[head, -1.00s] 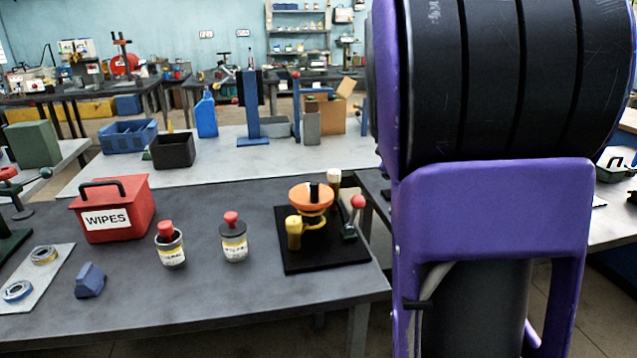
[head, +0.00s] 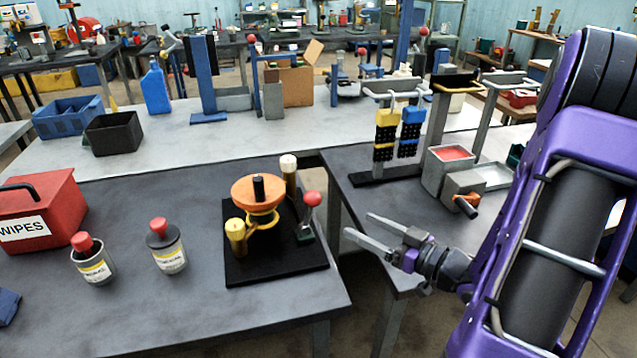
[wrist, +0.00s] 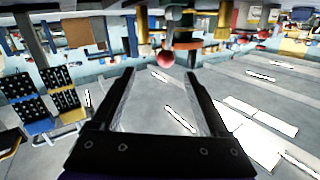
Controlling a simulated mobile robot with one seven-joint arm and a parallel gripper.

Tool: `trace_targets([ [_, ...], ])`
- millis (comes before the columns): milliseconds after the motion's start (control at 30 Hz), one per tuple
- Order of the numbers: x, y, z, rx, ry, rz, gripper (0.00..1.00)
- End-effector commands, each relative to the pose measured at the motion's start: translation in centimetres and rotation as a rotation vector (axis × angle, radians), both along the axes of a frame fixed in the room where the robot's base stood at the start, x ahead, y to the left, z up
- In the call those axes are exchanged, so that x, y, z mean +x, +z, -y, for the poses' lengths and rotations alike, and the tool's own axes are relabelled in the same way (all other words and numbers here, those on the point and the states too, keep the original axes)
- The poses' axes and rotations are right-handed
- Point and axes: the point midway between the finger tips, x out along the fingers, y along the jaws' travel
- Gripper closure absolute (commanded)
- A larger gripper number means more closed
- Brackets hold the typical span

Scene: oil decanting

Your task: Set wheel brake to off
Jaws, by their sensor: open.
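An orange handwheel (head: 252,194) stands on a black base plate (head: 290,268) at the right end of the near grey table. To its right on the plate is a lever with a red ball knob (head: 311,199) on a small green base, leaning slightly. I take this to be the wheel brake, but no label shows its setting. My gripper (head: 360,227) is open and empty, right of the lever and apart from it, past the table's edge. In the wrist view, which looks upside down, a red ball (wrist: 165,58) shows ahead, between the open fingers.
A yellow post (head: 235,236) and a pale-topped post (head: 289,172) flank the wheel. Two red-topped cans (head: 168,250) and a red wipes box (head: 40,215) stand left. The right table holds yellow and blue racks (head: 385,135) and a grey box (head: 447,172).

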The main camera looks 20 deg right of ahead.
Motion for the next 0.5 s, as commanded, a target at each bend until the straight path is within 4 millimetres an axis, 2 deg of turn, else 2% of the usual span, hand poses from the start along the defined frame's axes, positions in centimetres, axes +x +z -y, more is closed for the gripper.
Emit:
trace_targets([
  [100,-0.9,0.8,-0.7,0.079,0.024,0.016,0.22],
  [233,-0.4,1.0,-1.4,0.093,0.034,0.019,0.22],
  [367,1.3,1.0,-2.6,0.091,0.035,0.018,0.22],
  [500,3.9,1.0,-4.3,0.089,0.035,0.019,0.22],
])
